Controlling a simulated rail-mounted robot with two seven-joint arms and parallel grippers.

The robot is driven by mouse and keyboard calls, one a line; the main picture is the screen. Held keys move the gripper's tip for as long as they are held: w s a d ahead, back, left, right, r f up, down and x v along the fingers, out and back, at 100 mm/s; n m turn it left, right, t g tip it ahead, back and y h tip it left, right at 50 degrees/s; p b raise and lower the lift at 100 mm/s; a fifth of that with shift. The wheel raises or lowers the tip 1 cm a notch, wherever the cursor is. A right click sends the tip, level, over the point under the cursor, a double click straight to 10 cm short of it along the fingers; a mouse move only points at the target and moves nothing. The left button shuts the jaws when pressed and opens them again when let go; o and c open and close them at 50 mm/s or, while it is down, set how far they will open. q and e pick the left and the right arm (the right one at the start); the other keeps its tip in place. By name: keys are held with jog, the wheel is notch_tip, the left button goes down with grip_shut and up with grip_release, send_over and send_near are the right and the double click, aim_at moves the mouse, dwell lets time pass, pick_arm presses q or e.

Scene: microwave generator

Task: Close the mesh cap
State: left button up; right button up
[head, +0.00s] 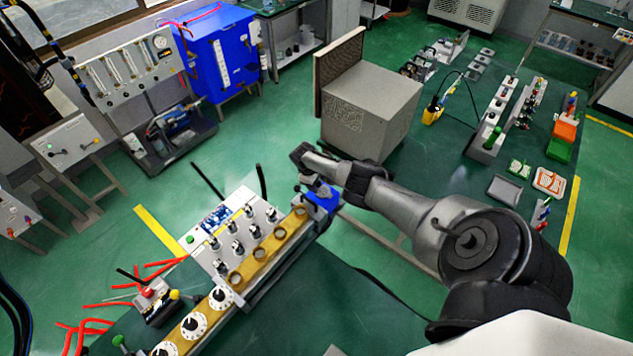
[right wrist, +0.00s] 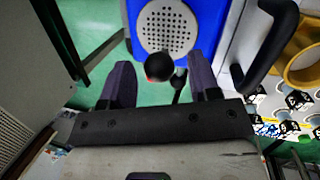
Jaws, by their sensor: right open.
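A blue block (head: 325,200) sits at the right end of the bench apparatus. The right wrist view shows a blue face with a round, light mesh disc (right wrist: 168,28) full of small holes. This looks like the mesh cap; I cannot tell whether it stands open. A dark ball knob (right wrist: 159,67) with a red patch shows between my right fingers, on a short dark stem. My right gripper (right wrist: 158,66) is open, with one finger on each side of the knob; I see no clear contact. In the head view my right gripper (head: 316,184) is by the blue block, mostly hidden. My left gripper is out of view.
The long white-and-brass apparatus (head: 262,252) with several knobs and rings adjoins the blue block. A thick black handle (right wrist: 272,42) is right of my fingers. A grey box (head: 370,110) stands farther back.

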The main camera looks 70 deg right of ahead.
jog(key=shift+r, duration=0.1)
jog(key=shift+w+r+p, duration=0.1)
jog(key=shift+r+p, duration=0.2)
jog(key=shift+r, duration=0.05)
jog(key=p+v, duration=0.3)
jog(key=v, duration=1)
